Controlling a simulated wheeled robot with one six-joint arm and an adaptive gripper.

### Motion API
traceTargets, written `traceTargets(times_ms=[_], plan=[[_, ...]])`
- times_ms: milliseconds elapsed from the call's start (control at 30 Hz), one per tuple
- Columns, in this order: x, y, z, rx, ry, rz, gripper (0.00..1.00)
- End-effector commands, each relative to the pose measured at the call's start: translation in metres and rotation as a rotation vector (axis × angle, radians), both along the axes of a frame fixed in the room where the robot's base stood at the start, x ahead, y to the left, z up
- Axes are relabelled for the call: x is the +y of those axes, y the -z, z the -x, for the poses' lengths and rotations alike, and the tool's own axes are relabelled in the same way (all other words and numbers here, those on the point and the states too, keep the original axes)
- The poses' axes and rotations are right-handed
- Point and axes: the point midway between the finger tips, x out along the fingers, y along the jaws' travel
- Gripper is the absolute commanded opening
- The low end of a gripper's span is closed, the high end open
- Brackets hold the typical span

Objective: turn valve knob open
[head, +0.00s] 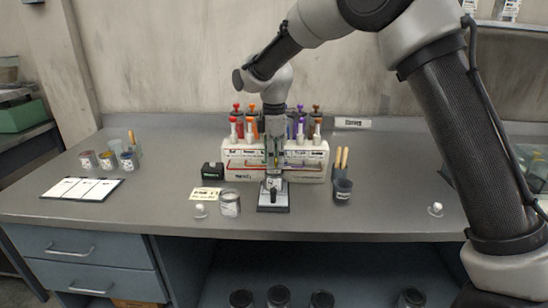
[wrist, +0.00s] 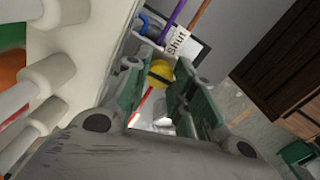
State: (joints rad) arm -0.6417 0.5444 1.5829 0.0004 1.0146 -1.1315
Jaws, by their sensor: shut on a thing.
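My gripper (head: 273,180) points down over a small dark stand with a pale plate (head: 274,209) near the front middle of the bench. In the wrist view, a yellow knob (wrist: 160,73) sits between the two green-padded fingers of my gripper (wrist: 163,82), which is shut on it. A white label reading "Shut" (wrist: 178,42) lies just beyond the knob. A thin red strip (wrist: 143,105) shows between the fingers. The fingers hide the knob's sides, and the knob cannot be made out in the head view.
A glass jar (head: 230,203) and a black box (head: 212,171) are at left. A dark cup (head: 342,190) with wooden handles is at right. The bench's front edge is close.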

Motion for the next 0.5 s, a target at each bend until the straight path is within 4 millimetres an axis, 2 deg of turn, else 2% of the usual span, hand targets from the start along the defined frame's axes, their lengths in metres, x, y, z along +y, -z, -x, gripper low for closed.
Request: traceTargets(times_ms=[367, 400, 500], plan=[[0.0000, -0.0008, -0.0007, -0.002, -0.005, 0.000, 0.01], [0.0000, -0.0008, -0.0007, -0.002, -0.005, 0.000, 0.28], [0.0000, -0.0007, -0.0006, -0.002, -0.005, 0.000, 0.46]])
